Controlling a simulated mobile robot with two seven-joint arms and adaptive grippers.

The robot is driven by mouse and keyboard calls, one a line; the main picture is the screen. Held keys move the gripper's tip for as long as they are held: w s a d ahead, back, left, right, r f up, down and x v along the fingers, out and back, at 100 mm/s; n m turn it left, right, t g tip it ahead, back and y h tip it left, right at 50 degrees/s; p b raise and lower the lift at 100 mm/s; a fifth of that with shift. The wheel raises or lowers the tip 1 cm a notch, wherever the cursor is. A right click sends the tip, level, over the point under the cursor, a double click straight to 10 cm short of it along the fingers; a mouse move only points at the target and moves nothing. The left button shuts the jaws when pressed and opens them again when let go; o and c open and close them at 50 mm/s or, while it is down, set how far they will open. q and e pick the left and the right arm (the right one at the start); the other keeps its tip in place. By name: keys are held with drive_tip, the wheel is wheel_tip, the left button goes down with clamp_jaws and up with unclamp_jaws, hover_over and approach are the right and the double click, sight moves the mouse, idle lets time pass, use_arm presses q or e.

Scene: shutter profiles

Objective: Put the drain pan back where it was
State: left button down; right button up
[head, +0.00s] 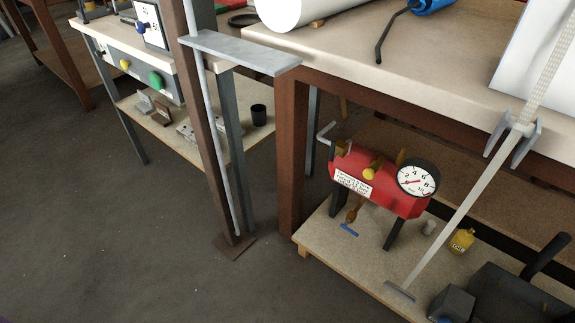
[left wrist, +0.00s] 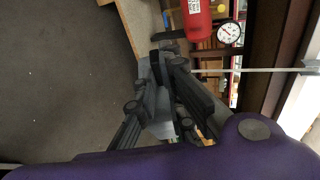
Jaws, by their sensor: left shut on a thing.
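In the left wrist view my left gripper (left wrist: 172,78) is shut on a flat grey piece (left wrist: 160,122), apparently the drain pan. Its dark fingers hide much of the piece, and its full outline cannot be made out. The gripper is beside the edge of the low shelf, near the red compressor. In the head view I cannot make out the left gripper. My right gripper is in neither view.
The low shelf (head: 318,238) bears a red compressor (head: 375,184) with a gauge, a yellow bottle (head: 462,241) and dark grey bodies (head: 505,292). A thin pale bar (head: 462,212) slants across the front. A brown post (head: 213,150) stands left, with open floor (head: 110,235) beyond.

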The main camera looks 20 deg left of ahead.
use_arm(q)
drive_tip(key=shift+d, duration=0.2)
drive_tip(key=shift+w+d+r+n+y, duration=0.15)
drive_tip(key=shift+d+n+y, duration=0.15)
drive_tip(key=shift+n+y, duration=0.25)
drive_tip(key=shift+d+y, duration=0.2)
drive_tip(key=shift+y, duration=0.15)
